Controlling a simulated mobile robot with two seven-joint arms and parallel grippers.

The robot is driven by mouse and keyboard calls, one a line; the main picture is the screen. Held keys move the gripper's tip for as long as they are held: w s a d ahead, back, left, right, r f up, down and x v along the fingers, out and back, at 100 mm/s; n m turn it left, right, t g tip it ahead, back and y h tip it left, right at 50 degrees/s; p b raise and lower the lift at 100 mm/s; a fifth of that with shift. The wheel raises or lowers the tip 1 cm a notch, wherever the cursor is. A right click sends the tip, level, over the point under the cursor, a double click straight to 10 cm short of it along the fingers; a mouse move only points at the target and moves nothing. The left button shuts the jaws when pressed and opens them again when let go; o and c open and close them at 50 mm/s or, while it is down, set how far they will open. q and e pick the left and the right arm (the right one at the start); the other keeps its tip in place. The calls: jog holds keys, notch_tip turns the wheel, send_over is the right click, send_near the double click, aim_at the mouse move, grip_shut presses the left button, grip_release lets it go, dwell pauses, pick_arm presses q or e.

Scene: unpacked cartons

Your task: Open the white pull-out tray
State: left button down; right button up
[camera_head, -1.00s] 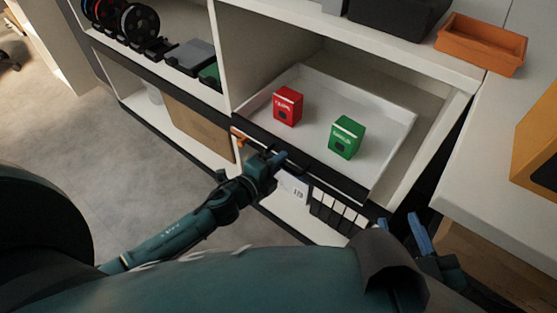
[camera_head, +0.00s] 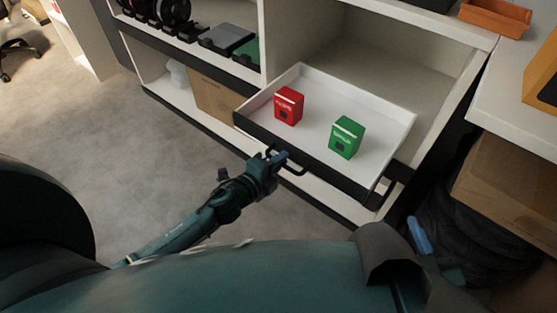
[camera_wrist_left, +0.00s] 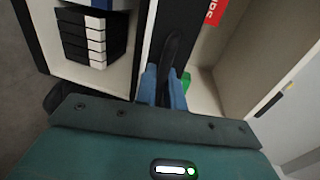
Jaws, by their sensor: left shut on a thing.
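The white pull-out tray (camera_head: 318,138) with a black front stands out from its shelf bay. A red box (camera_head: 289,106) and a green box (camera_head: 346,137) stand upright on it. My left gripper (camera_head: 280,160) is at the left part of the dark handle on the tray's front. In the left wrist view the blue fingers (camera_wrist_left: 163,88) are shut on the dark handle (camera_wrist_left: 172,52). My right gripper (camera_head: 420,236) shows at the lower right, away from the tray; only one blue finger is clear, and the rest is hidden by my own body.
A white worktop (camera_head: 520,130) is at the right, with a cardboard box (camera_head: 510,185) below it. The shelf's left bay holds black spools and a grey bin (camera_head: 226,38). A carton (camera_head: 212,100) stands on the lower shelf.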

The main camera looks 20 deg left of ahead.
pick_arm(q)
jog(key=shift+s, duration=0.1)
dwell(0.3)
jog(key=c, duration=1.6)
grip_release()
pick_arm(e)
jog(key=shift+r, duration=0.1)
pick_arm(q)
jog(key=p+v, duration=0.1)
jog(key=v, duration=1.2)
jog(key=shift+s+p, duration=0.1)
jog(key=shift+p, duration=0.2)
pick_arm(e)
jog(key=shift+s+d+g, duration=0.15)
jog(key=shift+s+g, duration=0.15)
jog(key=shift+g, duration=0.3)
